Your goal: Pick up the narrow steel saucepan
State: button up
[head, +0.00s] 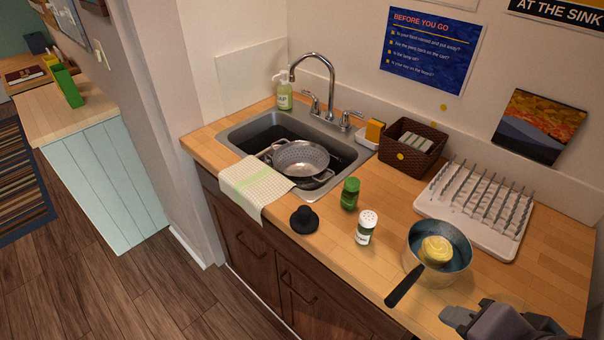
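A steel saucepan (413,241) with a black handle (404,286) stands upright on the wooden counter at the right. Its handle points down-left, towards the front edge. A yellow rounded object (436,251) sits inside it. Another dark pan or pot seems to lie in the sink under a colander, mostly hidden. My gripper (505,320) shows only partly at the bottom right edge, in front and to the right of the saucepan and apart from it. Its fingertips are not clear, so I cannot tell whether it is open.
A white drying rack (477,236) stands just behind the saucepan. A white-topped shaker (366,228), a green jar (350,194) and a black knob-shaped object (304,220) stand to its left. The sink (240,136) holds a colander (300,158). Bare counter (565,262) lies to the right.

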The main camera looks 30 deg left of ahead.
aim_at(418, 272)
jog(key=k+j+u, duration=0.2)
jog(key=u, duration=0.15)
jog(key=k+j+u, duration=0.2)
jog(key=u, duration=0.2)
jog(key=k+j+u, duration=0.15)
jog(key=j+u, duration=0.2)
